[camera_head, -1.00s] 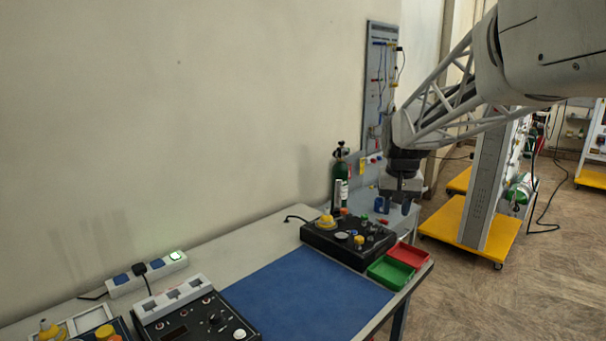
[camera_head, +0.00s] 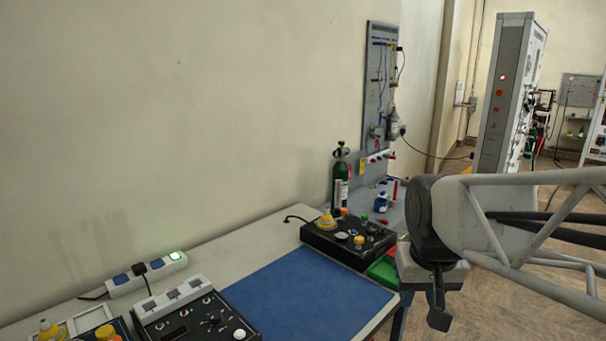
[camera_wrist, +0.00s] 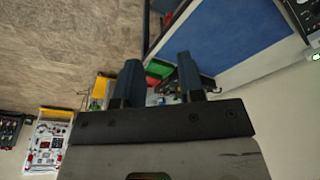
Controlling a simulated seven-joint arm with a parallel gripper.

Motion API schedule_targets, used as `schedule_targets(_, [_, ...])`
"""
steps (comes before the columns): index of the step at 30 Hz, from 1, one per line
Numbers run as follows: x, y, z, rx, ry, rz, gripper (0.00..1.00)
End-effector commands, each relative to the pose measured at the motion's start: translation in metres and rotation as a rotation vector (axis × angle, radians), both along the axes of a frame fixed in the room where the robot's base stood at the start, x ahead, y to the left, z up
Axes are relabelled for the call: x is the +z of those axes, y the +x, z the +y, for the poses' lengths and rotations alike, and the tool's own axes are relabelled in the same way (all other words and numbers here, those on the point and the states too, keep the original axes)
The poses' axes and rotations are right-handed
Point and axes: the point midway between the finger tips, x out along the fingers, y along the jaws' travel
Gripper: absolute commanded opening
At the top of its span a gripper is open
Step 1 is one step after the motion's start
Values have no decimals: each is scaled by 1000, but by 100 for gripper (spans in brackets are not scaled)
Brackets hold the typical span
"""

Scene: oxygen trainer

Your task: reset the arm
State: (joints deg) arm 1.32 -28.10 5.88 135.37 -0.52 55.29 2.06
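My gripper (camera_head: 438,312) hangs at the right of the head view, past the right end of the workbench, with its fingers pointing down. In the wrist view the two dark fingers of my gripper (camera_wrist: 158,60) stand apart with nothing between them, so it is open and empty. My lattice forearm reaches in from the right edge of the head view. The wrist hides the red tray in the head view and part of the green tray (camera_head: 382,269).
The bench has a blue mat (camera_head: 305,300), a black control box (camera_head: 335,246) and a power strip (camera_head: 146,275). A green gas cylinder (camera_head: 339,185) stands by the wall. A tall grey cabinet (camera_head: 505,95) stands at the back right. Open floor lies right of the bench.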

Motion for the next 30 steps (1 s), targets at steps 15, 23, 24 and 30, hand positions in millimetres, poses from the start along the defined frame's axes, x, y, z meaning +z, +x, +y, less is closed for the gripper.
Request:
schedule_targets(15, [-39, -89, 6, 33, -5, -30, 36])
schedule_targets(23, [-40, -91, 6, 34, -6, -30, 36])
schedule_targets(24, [-40, -91, 6, 34, -6, -30, 36])
schedule_targets(30, [-40, -91, 6, 34, -6, -30, 36])
